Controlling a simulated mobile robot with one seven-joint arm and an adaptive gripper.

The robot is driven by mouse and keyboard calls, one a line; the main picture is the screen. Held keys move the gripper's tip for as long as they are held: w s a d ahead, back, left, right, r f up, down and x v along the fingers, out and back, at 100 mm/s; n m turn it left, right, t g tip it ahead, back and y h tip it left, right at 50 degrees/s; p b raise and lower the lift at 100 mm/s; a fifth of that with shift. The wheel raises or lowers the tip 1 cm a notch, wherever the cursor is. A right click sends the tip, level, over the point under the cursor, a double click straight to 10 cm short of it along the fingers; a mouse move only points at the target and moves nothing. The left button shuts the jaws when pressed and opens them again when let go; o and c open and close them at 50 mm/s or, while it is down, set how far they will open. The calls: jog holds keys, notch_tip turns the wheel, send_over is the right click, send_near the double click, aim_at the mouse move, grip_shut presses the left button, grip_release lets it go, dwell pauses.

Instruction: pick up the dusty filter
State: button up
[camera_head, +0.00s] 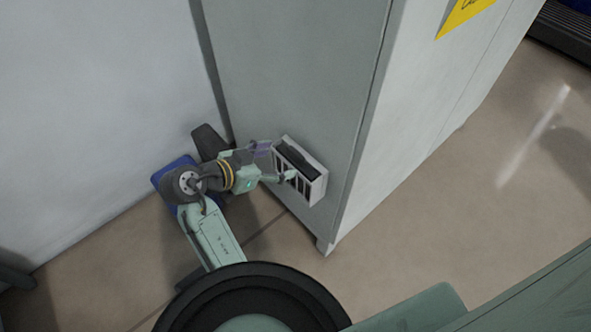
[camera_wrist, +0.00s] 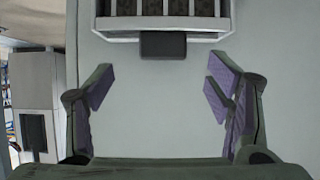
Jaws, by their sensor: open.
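A white slotted housing (camera_head: 318,186) is fixed low on the grey cabinet's face, with a dark block in its open top and dark material behind its bars. I cannot tell for sure whether this dark material is the dusty filter. The wrist view shows the barred front (camera_wrist: 205,22) at the top edge, with a dark grey tab (camera_wrist: 163,44) below it. My gripper (camera_wrist: 160,88) is open and empty, its purple-padded fingers spread below and to either side of the tab, not touching it. In the head view my gripper (camera_head: 276,163) is close in front of the housing.
The tall grey cabinet (camera_head: 290,70) stands beside a pale wall (camera_head: 90,110). A blue object (camera_head: 166,177) is partly hidden behind my arm. A yellow sign (camera_head: 463,15) is on the cabinet's side. The brown floor (camera_head: 440,220) is open to the right.

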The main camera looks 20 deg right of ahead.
aim_at(294, 154)
jog(key=shift+r+p+x, duration=0.2)
jog(key=shift+p+x, duration=0.3)
jog(key=shift+x, duration=2.7)
jog(key=shift+w, duration=0.2)
jog(key=shift+c, duration=0.2)
jog(key=c, duration=1.6)
